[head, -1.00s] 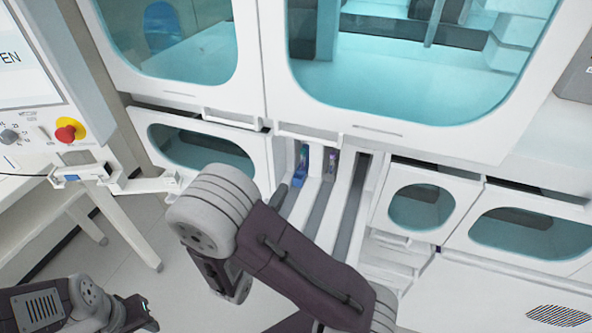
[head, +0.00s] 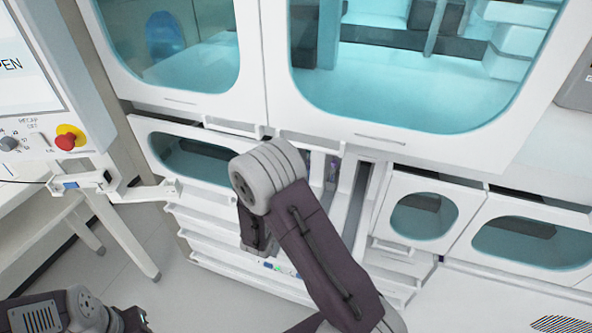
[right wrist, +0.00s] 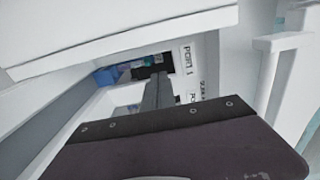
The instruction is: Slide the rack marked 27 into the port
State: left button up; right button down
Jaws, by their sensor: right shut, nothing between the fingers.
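In the right wrist view my right gripper (right wrist: 158,82) is shut and empty, its grey fingers pointing into a white channel. Beyond it a blue rack end (right wrist: 107,75) lies left of the fingertips, with a dark opening (right wrist: 157,62) and teal pieces behind it. A PORT 1 label (right wrist: 187,60) is on the white wall right of the opening. I cannot tell whether the fingers touch the rack. No 27 can be read. In the head view my right arm hides the gripper and blue rack. My left gripper (head: 133,318) is low at the left; its jaws are unclear.
In the head view a purple-topped item (head: 332,168) stands in a neighbouring slot, with another channel (head: 357,195) right of it. White window doors (head: 425,215) flank the slots. A white bracket (head: 135,188) and the emergency button (head: 66,140) are at the left.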

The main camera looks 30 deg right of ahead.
jog(key=shift+w+d, duration=0.2)
jog(key=p+x, duration=0.1)
jog(key=x, duration=0.4)
jog(key=shift+p, duration=0.35)
